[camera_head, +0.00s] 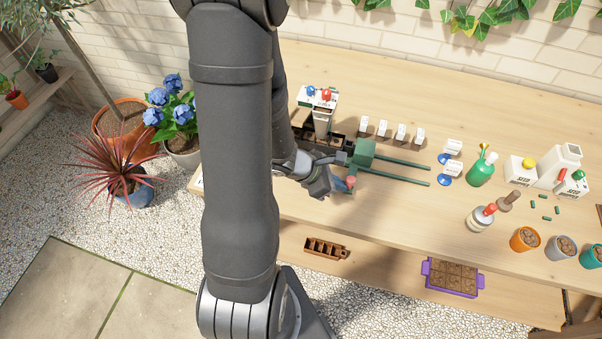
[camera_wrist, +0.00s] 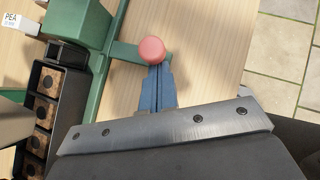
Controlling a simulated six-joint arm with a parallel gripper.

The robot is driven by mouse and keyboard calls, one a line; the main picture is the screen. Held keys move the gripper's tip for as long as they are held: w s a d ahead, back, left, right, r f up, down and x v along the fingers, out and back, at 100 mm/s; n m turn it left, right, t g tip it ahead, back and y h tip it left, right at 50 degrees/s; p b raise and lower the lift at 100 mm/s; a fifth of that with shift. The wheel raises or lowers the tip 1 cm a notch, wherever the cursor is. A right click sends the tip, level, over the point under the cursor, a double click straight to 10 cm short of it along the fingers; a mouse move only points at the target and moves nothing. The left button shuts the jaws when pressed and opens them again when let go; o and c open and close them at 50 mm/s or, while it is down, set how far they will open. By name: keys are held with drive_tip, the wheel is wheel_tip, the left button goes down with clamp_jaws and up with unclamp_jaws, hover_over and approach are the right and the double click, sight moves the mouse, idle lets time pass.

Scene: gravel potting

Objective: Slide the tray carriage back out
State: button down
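The green carriage block (camera_head: 362,152) sits at the left end of two green rails (camera_head: 405,175). It also shows at the upper left of the wrist view (camera_wrist: 82,22). A green bar runs from it to a round pink-red knob (camera_head: 351,181), which also shows in the wrist view (camera_wrist: 152,49). A dark tray with brown-filled cells (camera_wrist: 38,135) lies beside the block, partly hidden. My gripper (camera_wrist: 158,72) has its blue fingers together, tips right at the knob. I cannot tell whether they touch it or pinch something beneath it. My arm hides part of the left bench.
A seed dispenser (camera_head: 322,120) stands over the tray at the left. White labels (camera_head: 400,131) line the back.

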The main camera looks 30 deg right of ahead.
drive_tip(key=s+d, duration=1.1)
drive_tip(key=shift+s+d, duration=0.15)
idle(0.4)
drive_tip(key=shift+w+a, duration=0.2)
drive_tip(key=shift+a, duration=0.25)
drive_tip(key=a, duration=0.2)
drive_tip(key=w+a, duration=0.1)
drive_tip(key=shift+w+a+r, duration=0.1)
drive_tip(key=shift+a+r, duration=0.1)
drive_tip(key=shift+r, duration=0.2)
drive_tip(key=v, duration=0.9)
drive_tip(key=shift+r, duration=0.15)
